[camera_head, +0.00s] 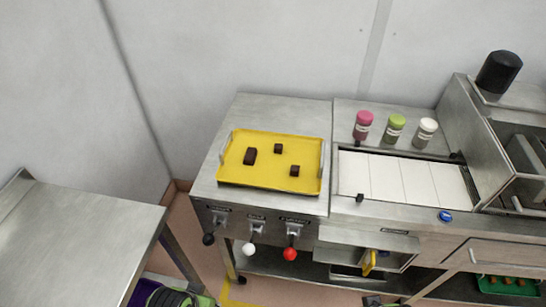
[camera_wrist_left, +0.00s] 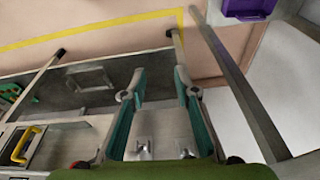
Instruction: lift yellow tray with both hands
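The yellow tray (camera_head: 269,176) lies on the steel counter at the middle of the head view. It has a grey handle on its left end and another on its right end. Several small dark brown blocks lie on it, one of them (camera_head: 250,156) larger than the others. Neither gripper shows in the head view. In the left wrist view my left gripper (camera_wrist_left: 159,76) has its two teal fingers apart with nothing between them. The tray does not show in that view. My right gripper is in neither view.
Pink (camera_head: 363,125), green (camera_head: 395,129) and white (camera_head: 426,132) capped jars stand right of the tray. Black, white and red knobs (camera_head: 290,254) stick out from the counter front. A bare steel table (camera_head: 75,240) stands at left, across a floor gap.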

